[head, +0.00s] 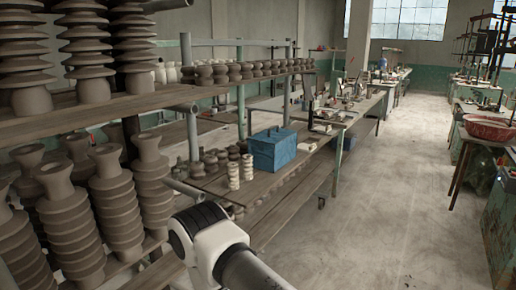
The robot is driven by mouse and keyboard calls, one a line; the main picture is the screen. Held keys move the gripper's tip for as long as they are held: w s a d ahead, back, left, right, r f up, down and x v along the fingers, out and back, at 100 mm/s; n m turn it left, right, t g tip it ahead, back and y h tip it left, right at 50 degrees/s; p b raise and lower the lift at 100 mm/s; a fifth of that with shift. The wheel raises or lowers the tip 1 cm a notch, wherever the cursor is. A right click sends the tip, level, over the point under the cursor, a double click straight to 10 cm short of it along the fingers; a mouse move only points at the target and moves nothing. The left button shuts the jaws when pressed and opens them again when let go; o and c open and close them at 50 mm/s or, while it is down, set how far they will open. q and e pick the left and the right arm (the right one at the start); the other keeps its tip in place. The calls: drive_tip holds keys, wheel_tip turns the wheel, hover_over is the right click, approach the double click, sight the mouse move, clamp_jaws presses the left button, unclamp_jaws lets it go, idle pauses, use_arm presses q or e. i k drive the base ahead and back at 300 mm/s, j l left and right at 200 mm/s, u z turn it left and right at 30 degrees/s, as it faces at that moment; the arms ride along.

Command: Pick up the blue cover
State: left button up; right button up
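The blue cover (273,150) looks like a boxy blue piece with a small raised part on top. It stands on the middle wooden shelf, just left of the picture's centre, with nothing visibly gripping it. Whether anything lies under it is hidden. One of my arm links, white with a black joint, shows at the bottom centre, in front of the shelf and well short of the cover. Neither of my grippers shows in the head view.
Small ribbed pale pieces (234,175) stand left of the cover. Stacked dark clay insulators (115,200) fill the near-left shelves. Grey metal posts (240,95) rise by the shelving. A red basin (488,127) sits at the right. The floor aisle (400,200) is clear.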

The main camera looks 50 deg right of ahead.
sight(272, 149)
drive_tip(key=z, duration=1.6)
drive_tip(key=i, duration=0.15)
